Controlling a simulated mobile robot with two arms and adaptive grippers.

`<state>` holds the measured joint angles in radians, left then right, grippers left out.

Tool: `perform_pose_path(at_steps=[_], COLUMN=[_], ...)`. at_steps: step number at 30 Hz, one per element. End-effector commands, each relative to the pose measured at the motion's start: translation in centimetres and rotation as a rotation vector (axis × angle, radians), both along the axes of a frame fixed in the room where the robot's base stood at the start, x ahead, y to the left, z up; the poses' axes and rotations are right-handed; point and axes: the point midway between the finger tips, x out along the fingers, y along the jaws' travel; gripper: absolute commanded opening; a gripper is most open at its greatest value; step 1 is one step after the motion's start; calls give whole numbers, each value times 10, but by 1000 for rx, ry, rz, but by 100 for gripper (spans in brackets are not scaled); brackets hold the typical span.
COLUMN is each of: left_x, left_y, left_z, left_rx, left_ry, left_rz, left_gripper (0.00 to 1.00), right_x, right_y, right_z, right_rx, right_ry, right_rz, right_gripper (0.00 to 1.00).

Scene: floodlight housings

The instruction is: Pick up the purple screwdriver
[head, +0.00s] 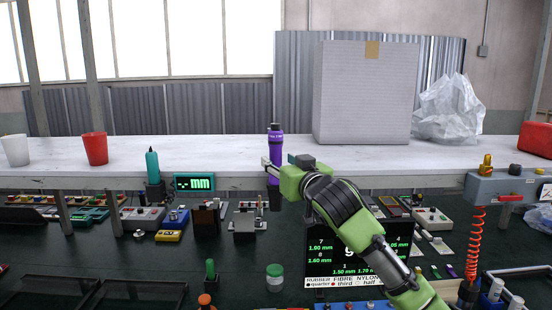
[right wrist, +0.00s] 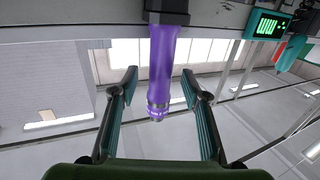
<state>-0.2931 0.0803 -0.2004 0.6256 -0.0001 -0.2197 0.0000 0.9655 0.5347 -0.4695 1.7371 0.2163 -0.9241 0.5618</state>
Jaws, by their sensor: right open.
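The purple screwdriver (head: 276,147) stands upright in front of the white shelf in the head view, with a dark top end. In the right wrist view the purple screwdriver (right wrist: 163,65) hangs from the top of the upside-down picture, its other end at a dark holder (right wrist: 167,12). My right gripper (head: 269,168) is at the screwdriver's lower part and hides some of it. Its two fingers are open, one on each side of the screwdriver, with visible gaps in the wrist view. My left gripper is not in view.
A dark screen (head: 325,262) stands below my right arm. A large box (head: 366,95), a red cup (head: 95,149) and a white cup (head: 16,150) are on the shelf (head: 225,150).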

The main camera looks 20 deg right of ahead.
Motion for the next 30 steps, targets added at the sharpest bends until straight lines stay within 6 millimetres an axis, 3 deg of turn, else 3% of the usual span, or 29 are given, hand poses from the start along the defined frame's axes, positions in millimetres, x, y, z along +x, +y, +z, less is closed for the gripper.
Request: perform_pose_path(at_steps=[1, 6, 16, 17, 21, 30], left_x=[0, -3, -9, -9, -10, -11], left_y=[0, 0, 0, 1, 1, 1], left_z=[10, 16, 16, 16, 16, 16], left_rx=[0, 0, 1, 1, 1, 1], left_ry=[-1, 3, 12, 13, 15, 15], left_rz=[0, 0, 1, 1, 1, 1], left_gripper=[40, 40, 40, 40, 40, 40], right_x=[8, 26, 32, 32, 31, 31], right_y=[1, 2, 3, 3, 3, 3], right_z=[4, 2, -1, -1, -1, 2], right_rx=[2, 2, 1, 1, 1, 1], right_ry=[3, 1, 0, 0, 0, -5], right_rz=[-1, 0, 0, 0, 0, 1], right_gripper=[42, 42, 42, 37, 1, 0])
